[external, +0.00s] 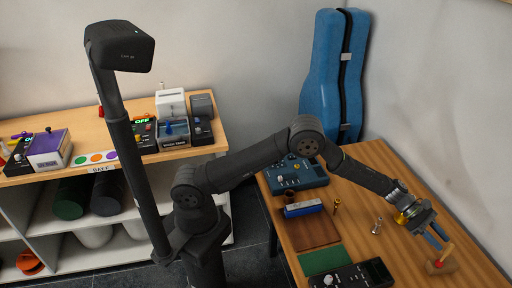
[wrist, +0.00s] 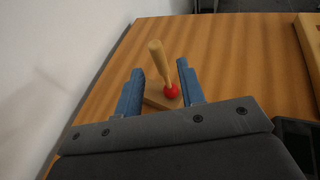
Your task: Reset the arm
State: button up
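My gripper (external: 434,236) is at the far right of the external view, low over the wooden table (external: 375,160). In the wrist view its two blue fingers (wrist: 160,90) stand apart, so it is open. Between and just beyond them is a wooden stick (wrist: 159,60) with a red ball (wrist: 171,91) at its lower part, on a wooden base (wrist: 157,102). The same wooden piece (external: 441,264) shows by the fingertips in the external view. I cannot tell whether a finger touches it. My arm is stretched out to the right.
On the table are a blue device (external: 297,174), a blue-and-white box (external: 303,209), a brown mat (external: 306,232), a green mat (external: 321,260), a black device (external: 352,275) and small brass pieces (external: 337,206). A blue instrument case (external: 322,75) stands behind. A shelf (external: 100,165) is at left.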

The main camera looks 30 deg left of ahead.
aim_at(453, 246)
jog(key=x, duration=0.5)
notch_tip(453, 246, up, 5)
jog(key=shift+f, duration=0.15)
jog(key=s+a+r, duration=0.3)
jog(key=s+r, duration=0.3)
jog(key=s, duration=0.5)
jog(key=w+a+f+n+t, duration=0.1)
jog(key=w+a, duration=0.5)
jog(key=a, duration=0.6)
jog(key=w+a+f+n+t, duration=0.1)
jog(key=w+a, duration=0.5)
jog(key=a, duration=0.6)
jog(key=s+a+f+n+t+h, duration=0.1)
jog(key=s+a+t, duration=0.2)
jog(key=a, duration=2.1)
jog(key=shift+s+n, duration=0.3)
jog(key=shift+n, duration=0.1)
